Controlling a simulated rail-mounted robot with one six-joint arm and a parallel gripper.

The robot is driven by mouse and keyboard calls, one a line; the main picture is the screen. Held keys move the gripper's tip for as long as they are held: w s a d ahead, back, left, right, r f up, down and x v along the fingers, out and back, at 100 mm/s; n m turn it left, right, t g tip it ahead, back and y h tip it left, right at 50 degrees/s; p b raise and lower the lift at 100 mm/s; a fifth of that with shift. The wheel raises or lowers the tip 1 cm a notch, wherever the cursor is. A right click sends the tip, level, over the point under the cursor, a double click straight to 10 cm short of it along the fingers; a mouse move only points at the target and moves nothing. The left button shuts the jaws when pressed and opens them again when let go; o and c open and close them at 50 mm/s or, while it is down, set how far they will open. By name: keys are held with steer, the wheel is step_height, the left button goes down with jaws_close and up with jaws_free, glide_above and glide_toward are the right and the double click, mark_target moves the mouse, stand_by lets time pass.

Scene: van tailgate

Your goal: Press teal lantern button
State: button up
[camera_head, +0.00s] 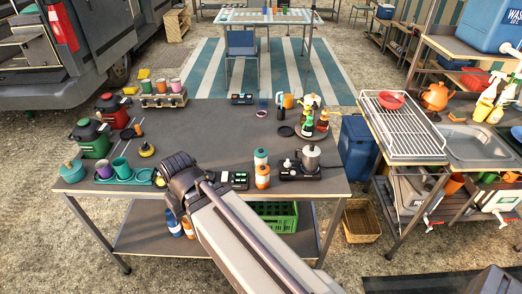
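Two small cylinders stand on the dark table right of centre. One has a teal-green top and white band (261,156) and may be the teal lantern. The other is orange with a white band (262,177) and stands just in front of it. No button can be made out on either. The dark end of my arm (181,176) is over the table's front edge, left of both cylinders and clearly apart from them. Its fingers cannot be made out, so whether my gripper is open or shut does not show.
A black device (234,180) lies between my arm and the cylinders. A silver pot (310,158) on a black burner stands right of them. Teal cups on a tray (142,177), a teal pot (71,171) and red and green jugs are at left. The table's middle is clear.

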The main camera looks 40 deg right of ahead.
jaws_close()
stand_by(0.3)
stand_by(0.5)
